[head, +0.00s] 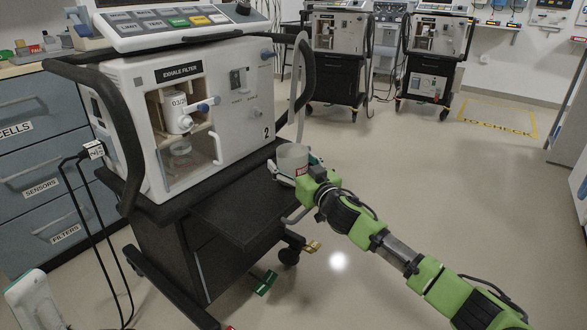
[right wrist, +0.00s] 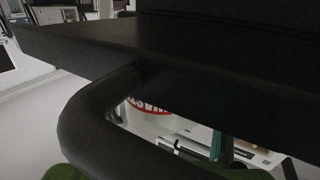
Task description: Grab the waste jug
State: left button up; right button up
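The waste jug (head: 292,157) is a pale grey cylinder with a red label, at the right side of the ventilator cart in the head view. In the right wrist view its red and white label (right wrist: 150,106) shows upside down, partly hidden behind a black curved bar. My right gripper (head: 309,177) is right by the jug and covers part of it in the head view. In the right wrist view green finger parts (right wrist: 155,170) show apart at the lower edge, with the black bar between them and the jug. I cannot tell whether the gripper touches the jug. My left gripper is not in view.
The ventilator (head: 232,105) stands on a black cart (head: 175,240), with curved black handles and a pale hose (head: 301,85) near the jug. Drawers (head: 45,180) stand at left. Other ventilators (head: 335,35) stand at the back. The floor at right is clear.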

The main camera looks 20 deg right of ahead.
jog(key=c, duration=1)
jog(key=shift+o, duration=0.2)
